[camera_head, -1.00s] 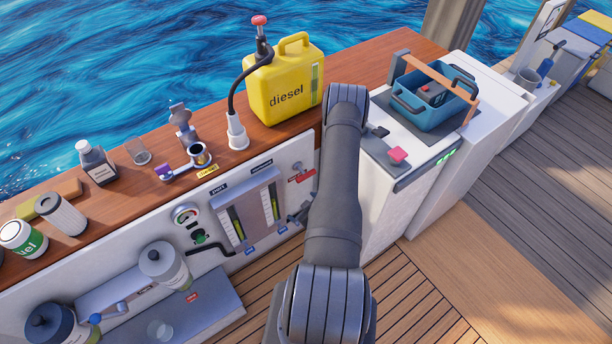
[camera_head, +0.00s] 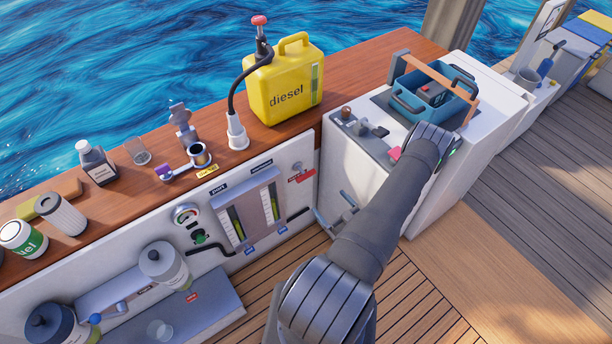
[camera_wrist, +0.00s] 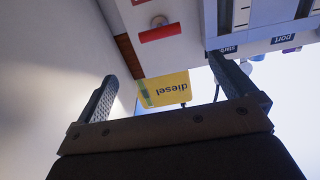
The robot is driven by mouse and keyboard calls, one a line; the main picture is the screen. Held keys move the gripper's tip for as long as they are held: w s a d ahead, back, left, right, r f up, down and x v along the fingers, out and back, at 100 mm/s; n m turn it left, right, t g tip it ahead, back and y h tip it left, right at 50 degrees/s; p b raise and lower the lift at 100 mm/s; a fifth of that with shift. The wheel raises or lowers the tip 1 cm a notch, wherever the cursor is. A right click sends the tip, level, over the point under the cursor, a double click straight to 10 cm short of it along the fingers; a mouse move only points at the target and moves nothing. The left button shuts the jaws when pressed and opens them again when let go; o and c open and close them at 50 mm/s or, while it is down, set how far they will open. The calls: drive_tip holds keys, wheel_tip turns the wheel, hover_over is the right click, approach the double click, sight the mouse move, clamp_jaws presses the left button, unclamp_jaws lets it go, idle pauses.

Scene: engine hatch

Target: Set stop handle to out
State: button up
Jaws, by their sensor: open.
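The stop handle is a red bar (camera_wrist: 160,33) with a small round fitting beside it, on the pale panel in the wrist view's upper middle. In the head view the red bar (camera_head: 302,176) sits near the panel's right end, close to the corner. My gripper (camera_wrist: 164,70) is open and empty, its two dark fingers spread wide. The handle lies beyond the fingertips, between them in the picture and not touched. In the head view my gripper (camera_head: 334,208) is partly hidden behind my arm, low and right of the handle. The handle's label is too small to read.
The white cabinet (camera_head: 365,185) stands close on the right, with a pink knob (camera_head: 395,153) and blue crate (camera_head: 425,107) on top. Two sight gauges (camera_head: 253,208) are left of the handle. The yellow diesel can (camera_head: 285,88) stands on the ledge above.

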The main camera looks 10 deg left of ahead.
sight(306, 174)
drive_tip(key=x, duration=1.5)
drive_tip(key=shift+w+a, duration=0.15)
drive_tip(key=c, duration=1)
drive_tip(key=shift+v, duration=2.5)
drive_tip(key=shift+c, duration=0.4)
drive_tip(key=shift+f, duration=0.1)
drive_tip(key=o, duration=1.1)
drive_tip(key=v, duration=1.7)
